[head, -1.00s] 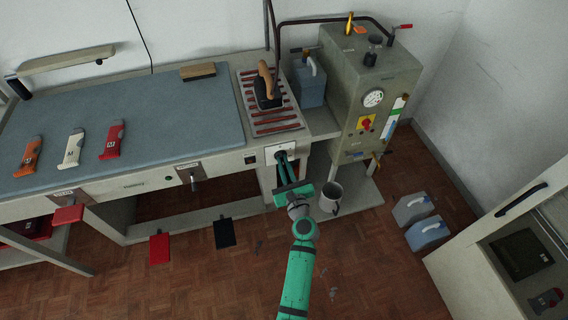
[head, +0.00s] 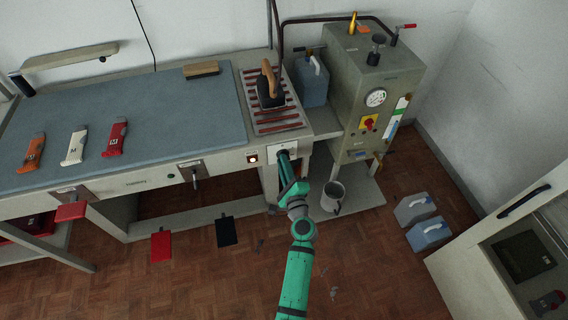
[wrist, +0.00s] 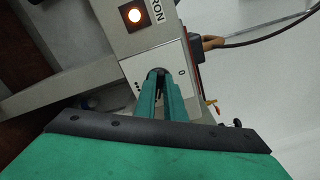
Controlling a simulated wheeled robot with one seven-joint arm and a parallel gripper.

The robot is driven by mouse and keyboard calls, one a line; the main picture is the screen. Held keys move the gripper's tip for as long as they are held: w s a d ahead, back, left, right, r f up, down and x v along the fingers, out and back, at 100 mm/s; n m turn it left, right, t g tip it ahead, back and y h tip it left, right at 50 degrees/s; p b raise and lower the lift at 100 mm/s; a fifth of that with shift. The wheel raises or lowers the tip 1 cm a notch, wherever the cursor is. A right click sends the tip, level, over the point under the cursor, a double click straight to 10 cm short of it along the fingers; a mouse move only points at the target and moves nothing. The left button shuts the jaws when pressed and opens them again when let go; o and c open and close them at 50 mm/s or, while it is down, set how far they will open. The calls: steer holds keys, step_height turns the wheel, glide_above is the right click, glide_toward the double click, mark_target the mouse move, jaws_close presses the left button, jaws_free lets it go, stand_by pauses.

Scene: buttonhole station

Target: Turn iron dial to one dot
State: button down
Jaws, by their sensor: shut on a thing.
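The iron dial is a small dark knob (wrist: 156,73) on a white plate (wrist: 174,62) at the bench's front edge, below the iron rest. In the wrist view a 0 mark shows right of the dial and small dots show left of it. My gripper (wrist: 158,78) is shut on the dial, its green fingers covering most of it, so its pointer cannot be read. In the head view my gripper (head: 284,158) reaches the same plate, tilted.
The iron (head: 270,88) stands on the striped rest (head: 278,122) above the dial. A grey boiler cabinet (head: 372,75) stands to the right, with a mug (head: 332,198) on the low shelf. Pedals (head: 227,231) lie on the floor, left of my arm.

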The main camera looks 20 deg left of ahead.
steer(key=n, duration=0.7)
steer(key=f+n, duration=0.1)
steer(key=n, duration=0.3)
steer(key=shift+f, duration=0.1)
stand_by(0.4)
steer(key=c, duration=1.8)
jaws_free()
steer(key=shift+c, duration=0.2)
steer(key=shift+s, duration=0.1)
steer(key=v, duration=1)
steer(key=shift+s+d, duration=0.25)
steer(key=shift+d, duration=0.05)
